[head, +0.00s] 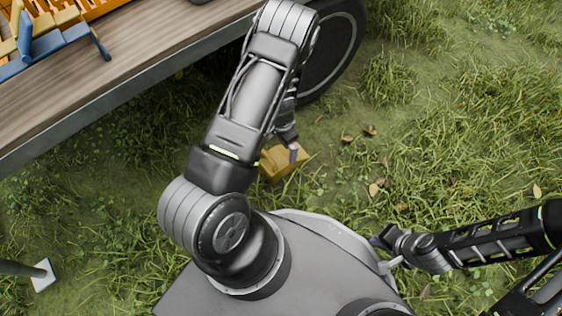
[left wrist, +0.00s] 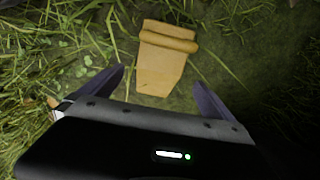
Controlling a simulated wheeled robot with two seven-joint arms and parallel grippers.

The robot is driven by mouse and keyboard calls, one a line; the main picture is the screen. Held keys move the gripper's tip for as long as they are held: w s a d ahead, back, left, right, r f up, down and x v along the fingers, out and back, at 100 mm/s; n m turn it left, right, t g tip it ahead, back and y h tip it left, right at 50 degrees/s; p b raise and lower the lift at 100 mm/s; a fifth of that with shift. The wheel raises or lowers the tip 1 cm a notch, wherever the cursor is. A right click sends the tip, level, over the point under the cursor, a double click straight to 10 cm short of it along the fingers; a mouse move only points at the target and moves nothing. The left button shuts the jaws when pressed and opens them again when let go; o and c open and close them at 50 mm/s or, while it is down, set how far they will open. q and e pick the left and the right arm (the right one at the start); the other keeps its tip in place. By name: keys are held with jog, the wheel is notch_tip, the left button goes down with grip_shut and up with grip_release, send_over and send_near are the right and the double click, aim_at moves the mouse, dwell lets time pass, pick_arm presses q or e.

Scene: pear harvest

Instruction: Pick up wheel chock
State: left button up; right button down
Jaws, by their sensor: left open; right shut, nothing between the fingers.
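The wheel chock (head: 284,161) is a yellow-orange block on the grass near the cart's wheel, partly hidden by my left arm in the head view. In the left wrist view the chock (left wrist: 163,68) lies just ahead of my left gripper (left wrist: 163,93), which is open with one finger toward each side of the chock's near end. The fingers hold nothing. In the head view my left gripper (head: 290,146) is over the chock, largely hidden behind my arm. My right gripper (head: 384,248) is shut and empty at the right, low in the picture, beside my base.
A wooden cart bed (head: 130,62) with a dark wheel (head: 335,50) stands at the upper left, close to my left arm. A post with a white foot (head: 43,275) is at the lower left. Open grass lies to the right.

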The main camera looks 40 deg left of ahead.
aim_at(281, 156)
pick_arm(q)
jog(key=shift+f+b, duration=0.45)
jog(key=shift+f, duration=0.8)
notch_tip(281, 156, down, 5)
jog(key=b, duration=0.3)
jog(key=shift+s+a+f, duration=0.1)
jog(key=shift+s+f, duration=0.05)
jog(key=shift+c, duration=0.6)
jog(key=c, duration=1.9)
notch_tip(281, 156, up, 10)
jog(key=p, duration=0.4)
jog(key=shift+p, duration=0.35)
